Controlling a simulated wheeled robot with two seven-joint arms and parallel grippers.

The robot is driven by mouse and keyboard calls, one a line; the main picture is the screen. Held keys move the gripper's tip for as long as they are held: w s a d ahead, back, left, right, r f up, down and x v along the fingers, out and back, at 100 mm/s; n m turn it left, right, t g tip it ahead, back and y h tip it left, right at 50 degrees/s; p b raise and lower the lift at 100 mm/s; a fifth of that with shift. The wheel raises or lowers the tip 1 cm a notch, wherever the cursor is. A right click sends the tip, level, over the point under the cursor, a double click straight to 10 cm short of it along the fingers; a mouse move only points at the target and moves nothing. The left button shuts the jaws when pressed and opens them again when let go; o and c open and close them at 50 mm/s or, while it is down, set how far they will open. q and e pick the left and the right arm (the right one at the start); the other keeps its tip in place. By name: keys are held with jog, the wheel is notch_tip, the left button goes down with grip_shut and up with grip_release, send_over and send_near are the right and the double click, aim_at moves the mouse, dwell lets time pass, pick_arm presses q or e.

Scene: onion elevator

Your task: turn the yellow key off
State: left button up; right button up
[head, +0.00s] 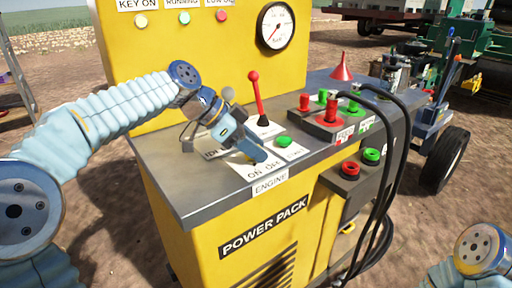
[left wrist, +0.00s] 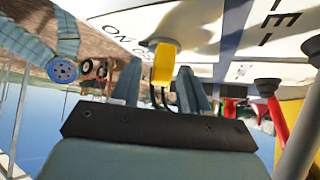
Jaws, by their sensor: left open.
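The yellow key (left wrist: 164,64) shows in the left wrist view, on a round base on the white ON/OFF label (left wrist: 118,28). In the head view my left gripper hides it. My left gripper (head: 258,156) is over the label at the front of the power pack's grey top. In the left wrist view its fingers (left wrist: 158,80) are apart, one on each side of the key. I cannot tell whether they touch it, nor which way the key is turned. My right arm shows at the lower right of the head view, its gripper out of frame.
A red lever (head: 256,95) stands behind my left gripper, and a green button (head: 283,141) is just right of it. The yellow panel (head: 190,60) with a gauge rises behind.

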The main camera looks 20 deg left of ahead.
pick_arm(q)
jog(key=shift+d+f, duration=0.2)
jog(key=shift+f, duration=0.05)
grip_shut()
